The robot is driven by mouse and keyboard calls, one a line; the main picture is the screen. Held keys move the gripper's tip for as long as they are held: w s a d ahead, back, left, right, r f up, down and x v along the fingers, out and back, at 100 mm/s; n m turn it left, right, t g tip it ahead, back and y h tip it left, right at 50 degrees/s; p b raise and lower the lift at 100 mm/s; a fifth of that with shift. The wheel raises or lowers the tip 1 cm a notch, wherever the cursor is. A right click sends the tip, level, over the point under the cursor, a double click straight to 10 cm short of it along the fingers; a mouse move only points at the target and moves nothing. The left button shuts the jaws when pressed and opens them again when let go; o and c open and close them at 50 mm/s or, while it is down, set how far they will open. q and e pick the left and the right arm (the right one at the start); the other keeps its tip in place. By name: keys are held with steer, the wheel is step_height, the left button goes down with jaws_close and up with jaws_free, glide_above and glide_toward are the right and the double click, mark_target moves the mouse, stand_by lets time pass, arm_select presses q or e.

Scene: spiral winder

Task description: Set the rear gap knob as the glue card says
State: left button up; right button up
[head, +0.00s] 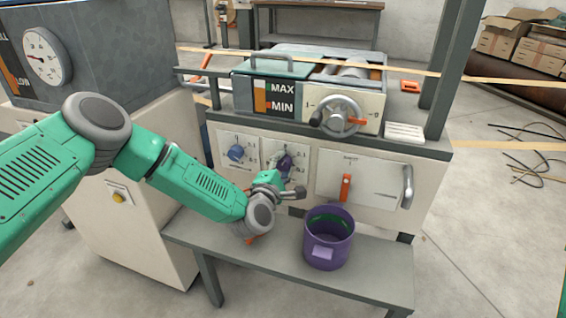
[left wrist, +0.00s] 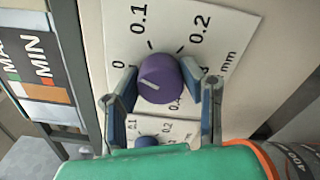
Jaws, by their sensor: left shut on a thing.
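A purple knob (head: 284,162) sits on a white dial plate on the machine's front, right of a blue knob (head: 236,153). My left gripper (head: 282,172) is at the purple knob. In the left wrist view my left gripper (left wrist: 161,92) has one finger on each side of the purple knob (left wrist: 161,78), shut on it. The plate (left wrist: 235,42) around it reads 0, 0.1, 0.2 and up to 0.4, in mm. The knob's white line points towards the left, roughly the 0 side; its exact setting is hard to read. The blue knob (left wrist: 147,141) shows below. I cannot make out a glue card.
A purple pot (head: 328,240) stands on the grey bench (head: 375,268) below the knobs. To the right are an orange lever (head: 346,187) and a grey handle (head: 407,187). A handwheel (head: 340,117) and a MAX/MIN gauge (head: 274,98) are above. A dial cabinet stands left.

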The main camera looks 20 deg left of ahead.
arm_select(q)
steer(key=m+p, duration=0.1)
steer(key=m, duration=0.2)
steer(key=m+p, duration=0.1)
steer(key=m, duration=0.1)
steer(key=shift+s+d+f+m, duration=0.1)
steer(key=shift+d+f+m, duration=0.1)
steer(key=shift+m, duration=0.2)
steer(key=m+p, duration=0.1)
steer(key=m, duration=0.3)
steer(key=shift+f, duration=0.15)
steer(key=m+p, duration=0.1)
steer(key=m, duration=0.4)
steer(key=shift+s+f+p, duration=0.1)
steer(key=shift+f+p, duration=0.05)
steer(key=shift+p, duration=0.2)
steer(key=m, duration=0.4)
steer(key=shift+a+f+p, duration=0.1)
steer(key=shift+a+p, duration=0.05)
steer(key=shift+p, duration=0.25)
steer(key=shift+m, duration=0.3)
steer(key=o, duration=0.9)
steer(key=shift+o, duration=1.2)
